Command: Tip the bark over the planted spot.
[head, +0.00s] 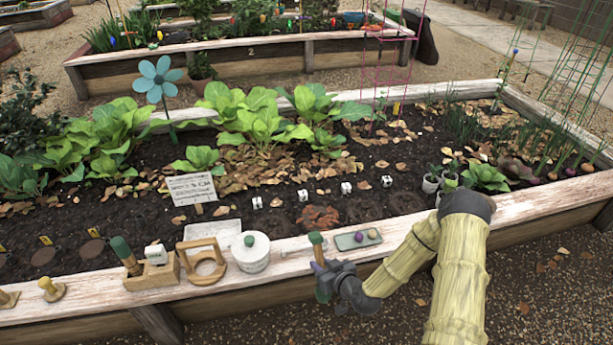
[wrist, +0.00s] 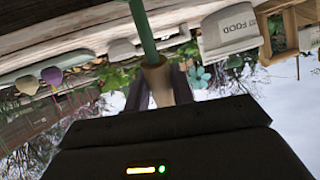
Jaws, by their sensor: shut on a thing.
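A reddish-brown patch of what looks like bark (head: 318,217) lies on the dark soil below the row of small white markers, covering one round spot. Bare round spots (head: 363,210) lie to its right. My gripper (head: 322,271) is shut on a green-handled tool (head: 316,240) with a tan collar, held roughly upright at the bed's front edge. In the wrist view, the tool's green shaft and tan collar (wrist: 155,78) show between the fingers of my gripper (wrist: 160,90). The tool's lower end is partly hidden by my gripper. I cannot make out a separate bark container.
A white sign (head: 192,189) and leafy plants (head: 255,120) stand in the bed.

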